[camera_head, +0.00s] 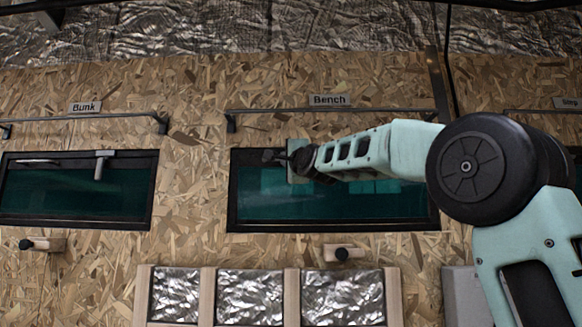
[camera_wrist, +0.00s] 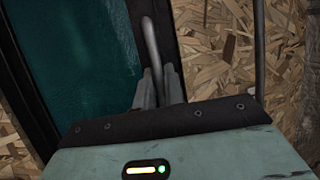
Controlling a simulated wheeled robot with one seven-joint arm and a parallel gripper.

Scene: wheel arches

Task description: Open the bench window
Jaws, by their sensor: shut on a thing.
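The bench window (camera_head: 335,207) has a dark frame and teal glass, and sits under the "Bench" label (camera_head: 329,100). It looks closed, lying flat in the wall. In the wrist view its glass (camera_wrist: 75,50) fills the left side. My gripper (camera_head: 272,156) is at the upper left part of the window frame. In the wrist view my gripper (camera_wrist: 160,80) is shut on the grey window handle (camera_wrist: 151,40), whose upper end runs out past the fingertips. In the head view my gripper and wrist hide the handle.
A rail (camera_head: 330,110) runs above the window. The bunk window (camera_head: 70,205) is at the left, with its own handle (camera_head: 101,163). A wooden block with a black knob (camera_head: 342,254) is below the bench window. Foil panels (camera_head: 250,297) in wooden framing stand lower down.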

